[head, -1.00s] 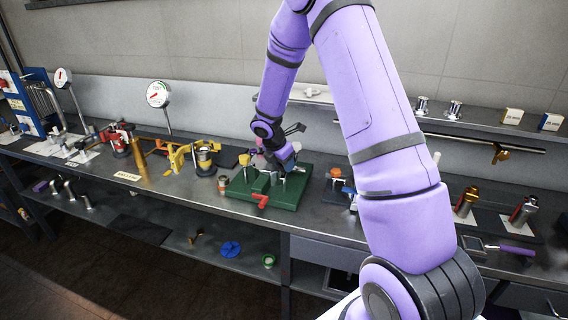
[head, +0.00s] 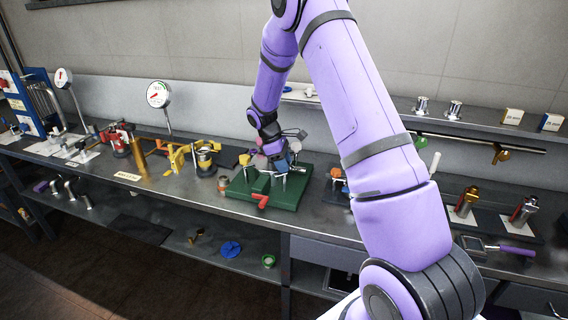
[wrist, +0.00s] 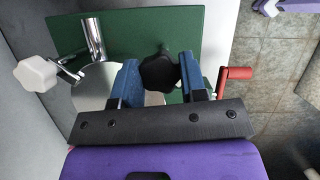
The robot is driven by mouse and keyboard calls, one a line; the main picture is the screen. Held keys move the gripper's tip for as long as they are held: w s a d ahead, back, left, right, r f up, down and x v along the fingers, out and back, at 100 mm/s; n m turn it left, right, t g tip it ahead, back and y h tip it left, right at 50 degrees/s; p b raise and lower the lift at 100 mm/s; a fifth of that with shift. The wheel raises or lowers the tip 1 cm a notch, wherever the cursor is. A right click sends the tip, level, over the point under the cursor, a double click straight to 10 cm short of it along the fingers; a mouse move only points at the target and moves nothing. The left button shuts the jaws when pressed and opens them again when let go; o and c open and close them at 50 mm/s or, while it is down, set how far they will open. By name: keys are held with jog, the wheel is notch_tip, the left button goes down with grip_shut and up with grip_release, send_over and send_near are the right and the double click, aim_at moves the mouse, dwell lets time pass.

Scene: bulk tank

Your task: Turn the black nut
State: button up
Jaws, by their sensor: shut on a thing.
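The black nut (wrist: 159,72) shows in the wrist view as a dark lobed knob above the green base. My gripper (wrist: 160,78) has its two blue fingers on either side of the nut, shut on it. In the head view my gripper (head: 281,165) reaches down over the green base (head: 285,198) on the bench. The nut is too small and covered to make out there. The green base also shows in the wrist view (wrist: 220,30), with a pale round part partly hidden under the fingers.
A red handle (wrist: 236,74) sticks out at the base's right in the wrist view, close to my finger; it also shows in the head view (head: 261,200). A white knob (wrist: 36,74) and metal post (wrist: 93,38) stand at left. Yellow fittings (head: 180,155) stand left on the bench.

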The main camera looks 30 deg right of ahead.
jog(key=m, duration=0.2)
jog(key=m+y, duration=0.1)
jog(key=m, duration=0.1)
jog(key=shift+m+g+y, duration=0.3)
jog(key=shift+g, duration=0.1)
jog(key=m+y, duration=0.1)
jog(key=m, duration=0.2)
jog(key=shift+m+g, duration=0.3)
jog(key=m+y, duration=0.2)
jog(key=m, duration=0.2)
jog(key=shift+d, duration=0.1)
jog(key=shift+m+t+y, duration=0.6)
jog(key=shift+m+y, duration=0.1)
jog(key=shift+m, duration=1.5)
jog(key=o, duration=0.9)
jog(key=v, duration=1)
jog(key=shift+w+d+r, duration=0.1)
jog(key=shift+w+r, duration=0.05)
jog(key=shift+r, duration=0.2)
